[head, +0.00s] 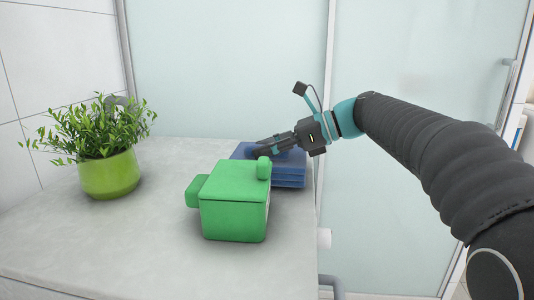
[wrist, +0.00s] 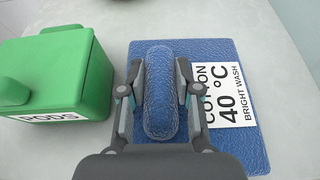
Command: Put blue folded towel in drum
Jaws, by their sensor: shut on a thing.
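The blue folded towel (head: 289,177) lies as a flat stack at the counter's right edge, behind the green box. In the wrist view the towel (wrist: 255,150) carries a white label reading "COTTON 40 °C BRIGHT WASH" and has a raised rounded blue ridge along its middle. My gripper (head: 257,150) reaches in from the right over the towel. In the wrist view my gripper (wrist: 158,92) has one finger on each side of the ridge and is shut on it. The towel still appears to rest on the counter. No drum is in view.
A green lidded box (head: 234,207), labelled "PODS" in the wrist view, stands close to the towel. A potted plant (head: 107,175) is at the left of the grey counter (head: 130,245). Frosted glass panels (head: 230,70) stand behind. The counter's front left is clear.

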